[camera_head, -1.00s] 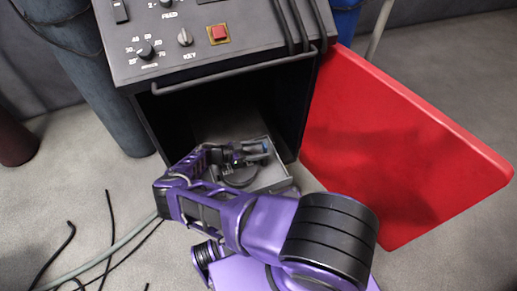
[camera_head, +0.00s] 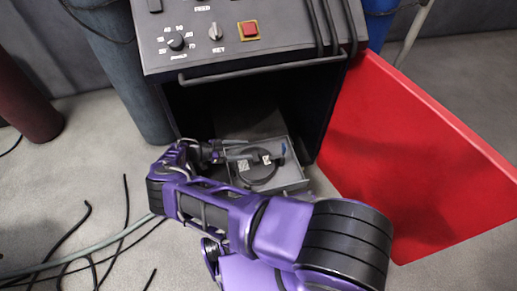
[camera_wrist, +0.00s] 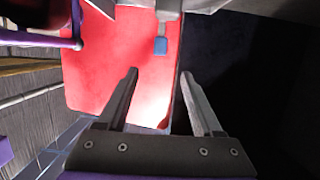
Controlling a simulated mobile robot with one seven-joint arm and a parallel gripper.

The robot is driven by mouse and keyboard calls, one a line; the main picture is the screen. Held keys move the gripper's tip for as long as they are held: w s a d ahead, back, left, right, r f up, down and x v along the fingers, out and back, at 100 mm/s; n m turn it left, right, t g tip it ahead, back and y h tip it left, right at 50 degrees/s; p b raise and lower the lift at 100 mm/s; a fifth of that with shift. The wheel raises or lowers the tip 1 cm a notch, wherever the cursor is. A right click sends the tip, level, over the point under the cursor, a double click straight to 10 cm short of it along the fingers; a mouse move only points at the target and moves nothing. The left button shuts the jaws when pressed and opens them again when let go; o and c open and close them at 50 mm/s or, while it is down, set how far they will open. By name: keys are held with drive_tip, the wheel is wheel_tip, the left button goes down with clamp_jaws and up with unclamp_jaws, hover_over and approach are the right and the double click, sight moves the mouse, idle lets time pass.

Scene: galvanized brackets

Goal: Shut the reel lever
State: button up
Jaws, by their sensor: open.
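The reel (camera_head: 262,176) is a dark round disc in a grey open box at the bottom of the machine's cabinet. A small lever with a blue tip (camera_head: 283,150) stands at the box's far right side. In the wrist view the blue tip (camera_wrist: 161,46) hangs from a grey arm, beyond and between my fingertips. My gripper (camera_head: 240,150) is over the left part of the box, left of the blue tip. It also shows in the wrist view (camera_wrist: 158,74), with both fingers apart and nothing between them. My gripper hides part of the reel's far side.
The black machine cabinet (camera_head: 178,100) has a control panel (camera_head: 270,18) and a bar handle (camera_head: 265,68) above the opening. A red door panel (camera_head: 410,160) stands at the right. Dark cylinders (camera_head: 135,85) are at left. Cables (camera_head: 85,235) lie on the floor.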

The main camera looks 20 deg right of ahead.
drive_tip(key=shift+v, duration=1.6)
